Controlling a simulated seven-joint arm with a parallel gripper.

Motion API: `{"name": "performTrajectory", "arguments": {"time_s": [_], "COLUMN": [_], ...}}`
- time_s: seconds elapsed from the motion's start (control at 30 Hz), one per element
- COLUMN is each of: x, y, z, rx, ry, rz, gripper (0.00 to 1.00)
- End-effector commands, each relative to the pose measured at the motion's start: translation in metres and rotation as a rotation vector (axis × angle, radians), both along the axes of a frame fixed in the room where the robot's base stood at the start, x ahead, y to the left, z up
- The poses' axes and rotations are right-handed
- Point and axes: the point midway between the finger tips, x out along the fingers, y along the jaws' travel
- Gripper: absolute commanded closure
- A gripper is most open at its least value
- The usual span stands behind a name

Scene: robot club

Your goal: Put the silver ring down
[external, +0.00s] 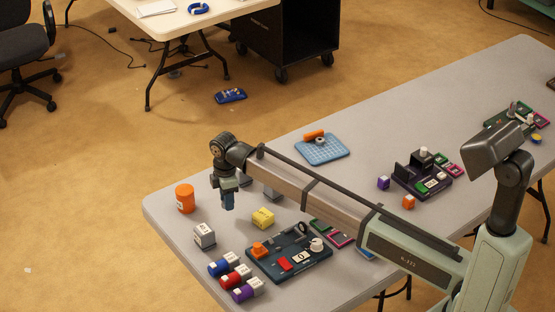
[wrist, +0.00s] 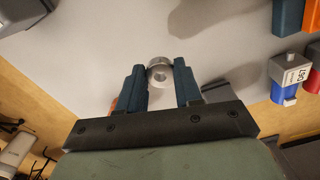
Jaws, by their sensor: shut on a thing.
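The silver ring (wrist: 160,73) shows in the wrist view between the tips of my two dark blue fingers. My gripper (wrist: 161,84) is shut on it, and the ring's round opening faces the camera. In the external view my gripper (external: 228,205) points down over the left end of the grey table (external: 175,215), between an orange cylinder and a yellow block. I cannot make out the ring there, and its height above the table is hard to judge.
The orange cylinder (external: 185,198) stands left of my gripper, and a grey block (external: 204,236) is in front. The yellow block (external: 263,218) lies to the right. A dark tray (external: 318,262) with parts and several coloured cylinders are nearer the front. A light blue mat (external: 330,153) lies farther back.

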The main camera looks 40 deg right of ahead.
Motion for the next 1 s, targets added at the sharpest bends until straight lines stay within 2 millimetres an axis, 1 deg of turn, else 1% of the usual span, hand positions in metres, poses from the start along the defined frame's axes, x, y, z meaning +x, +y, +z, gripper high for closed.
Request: {"name": "performTrajectory", "arguments": {"time_s": [0.03, 0.1, 0.23, 0.3, 0.43, 0.5, 0.57, 0.67, 0.77, 1.0], "x": [0.001, 0.001, 0.001, 0.0, 0.0, 0.002, 0.005, 0.011, 0.02, 0.036], "y": [0.0, 0.0, 0.0, 0.0, -0.001, -0.007, -0.016, -0.041, -0.076, -0.172], "z": [0.01, 0.021, 0.036, 0.042, 0.046, 0.047, 0.047, 0.047, 0.047, 0.048], "rx": [0.0, 0.001, 0.001, 0.0, 0.0, 0.0, 0.0, 0.0, 0.0, 0.001], "ry": [-0.002, -0.001, -0.001, -0.001, 0.0, 0.0, 0.0, 0.0, 0.0, -0.001], "rz": [0.0, 0.0, 0.0, 0.0, -0.002, -0.008, -0.02, -0.05, -0.094, -0.21], "gripper": [0.98, 0.98, 0.98, 0.98, 0.98, 0.98, 0.98, 0.98, 0.98, 0.98]}}
